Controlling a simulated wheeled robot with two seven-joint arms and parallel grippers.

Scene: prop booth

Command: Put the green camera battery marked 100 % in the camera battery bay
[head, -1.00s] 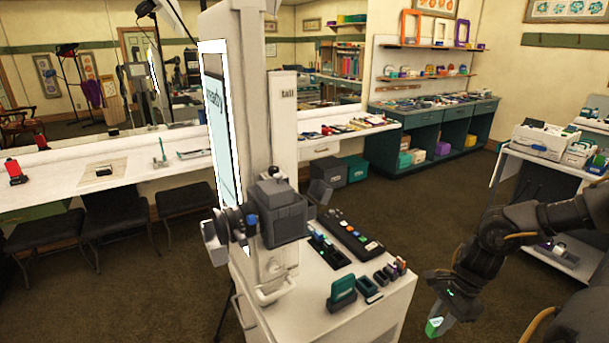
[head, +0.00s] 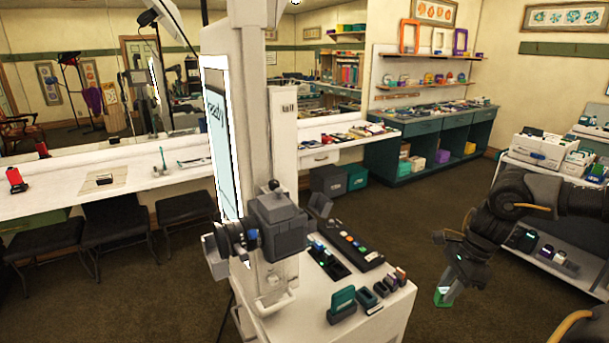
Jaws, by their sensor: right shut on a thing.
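The green battery (head: 441,297) is between the fingertips of my right gripper (head: 446,291). My right gripper is shut on it and holds it in the air, to the right of the white cart (head: 399,319). Its mark is too small to read. The dark grey camera (head: 279,226) is mounted on the white booth column above the cart, with its lens pointing left. A small open flap (head: 320,203) stands out at the camera's right side. The inside of the battery bay is hidden from here. My left gripper does not show.
The cart top holds a black charger strip (head: 347,247) with coloured slots, a shorter dark tray (head: 328,262), a teal block (head: 343,301) and several small dark holders (head: 381,289). A white shelf unit (head: 556,181) stands at the right. Open floor lies behind the cart.

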